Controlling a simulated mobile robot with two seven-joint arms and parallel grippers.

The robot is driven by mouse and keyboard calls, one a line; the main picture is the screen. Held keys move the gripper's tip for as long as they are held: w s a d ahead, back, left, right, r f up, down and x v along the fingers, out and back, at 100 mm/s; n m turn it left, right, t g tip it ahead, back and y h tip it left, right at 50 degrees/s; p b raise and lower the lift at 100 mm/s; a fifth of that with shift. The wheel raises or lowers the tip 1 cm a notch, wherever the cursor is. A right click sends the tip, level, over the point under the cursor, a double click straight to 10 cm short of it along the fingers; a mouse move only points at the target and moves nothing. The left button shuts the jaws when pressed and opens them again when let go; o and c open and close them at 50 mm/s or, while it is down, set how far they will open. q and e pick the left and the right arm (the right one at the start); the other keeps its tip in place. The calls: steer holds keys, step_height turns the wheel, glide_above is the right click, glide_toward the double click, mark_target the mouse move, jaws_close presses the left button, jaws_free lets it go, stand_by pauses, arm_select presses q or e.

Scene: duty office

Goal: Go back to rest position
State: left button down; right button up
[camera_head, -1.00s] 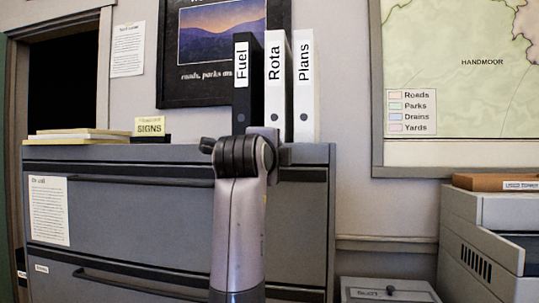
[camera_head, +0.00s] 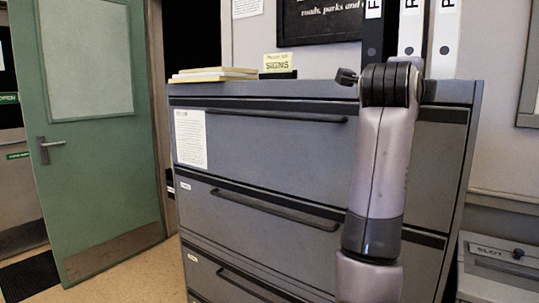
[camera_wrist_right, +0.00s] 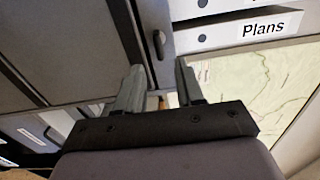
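My right arm (camera_head: 380,170) rises in front of the grey drawer cabinet (camera_head: 270,165) in the head view. Its wrist is at the height of the cabinet top, in front of the binders, and hides the gripper's fingers. In the right wrist view my right gripper (camera_wrist_right: 158,72) has its two fingers apart with nothing between them. The white Plans binder (camera_wrist_right: 240,30) lies beyond the fingertips at the upper right there. Its white spine also shows in the head view (camera_head: 446,40), right of the Rota binder (camera_head: 410,38) and the black binder (camera_head: 374,40). My left gripper is not in view.
Yellow folders (camera_head: 213,74) and a SIGNS card (camera_head: 278,63) stand on the cabinet. A green door (camera_head: 90,140) stands open at left, with free floor (camera_head: 150,278) before it. A grey box with a slot (camera_head: 495,270) is at lower right.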

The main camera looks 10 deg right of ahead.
steer(key=w+a+f+n+t+y+p, duration=0.1)
steer(key=w+f+n+y, duration=0.15)
steer(key=f+n, duration=0.4)
steer(key=w+a+f+n+t+y+p, duration=0.1)
steer(key=w+f+n, duration=0.25)
steer(key=f, duration=0.65)
steer(key=s+a+f+n+t+y+p, duration=0.1)
steer(key=a+f+n+y, duration=0.3)
steer(key=f, duration=0.6)
steer(key=s+a+f+n+y, duration=0.1)
steer(key=f+n, duration=0.4)
steer(key=f, duration=0.5)
steer(key=s+a+f+n+g+y+p, duration=0.1)
steer(key=s+a+f+n+y, duration=0.15)
steer(key=s+f, duration=0.35)
steer(key=s+a+f+n+y+p, duration=0.1)
steer(key=s+a+f+n, duration=0.25)
steer(key=f, duration=0.45)
steer(key=s+a+f+n+g+y, duration=0.1)
steer(key=s+a+f+n+y, duration=0.1)
steer(key=s+f, duration=0.3)
steer(key=s+a+f+n+g+y, duration=0.1)
steer(key=s+a+f+n+g, duration=0.1)
steer(key=s, duration=1.2)
step_height(320, 180, down, 3)
steer(key=shift+s+a+r+n+y+p, duration=0.15)
steer(key=shift+a+n+y+p, duration=0.3)
steer(key=shift+n, duration=0.25)
steer(key=shift+d, duration=0.1)
